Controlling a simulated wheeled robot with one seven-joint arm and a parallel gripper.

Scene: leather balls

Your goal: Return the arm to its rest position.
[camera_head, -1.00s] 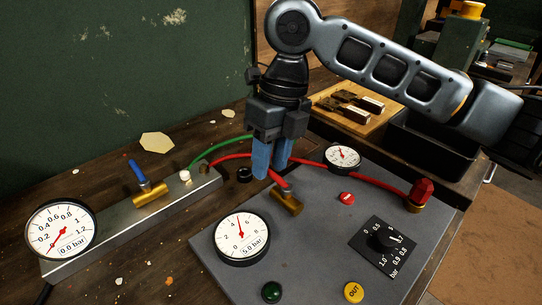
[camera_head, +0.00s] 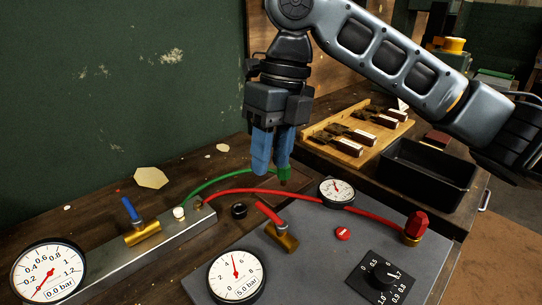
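My gripper (camera_head: 270,165) hangs fingers down above the bench. Its blue fingers stand slightly apart and nothing shows between them. The brass valve (camera_head: 282,238) with a red lever (camera_head: 268,213) sits on the grey panel (camera_head: 330,270), below and clear of the fingertips. A green fitting (camera_head: 284,174) shows right at the fingertips in the picture, where the green hose (camera_head: 215,183) ends. It looks to be behind them, but I cannot tell whether they touch. My arm reaches in from the right.
A red hose (camera_head: 260,191) curves to a red fitting (camera_head: 416,225). A small gauge (camera_head: 337,191) and a larger gauge (camera_head: 236,275) stand on the panel. A blue-levered valve (camera_head: 142,232) is at left. A black bin (camera_head: 430,175) and a wooden tool board (camera_head: 345,145) lie behind.

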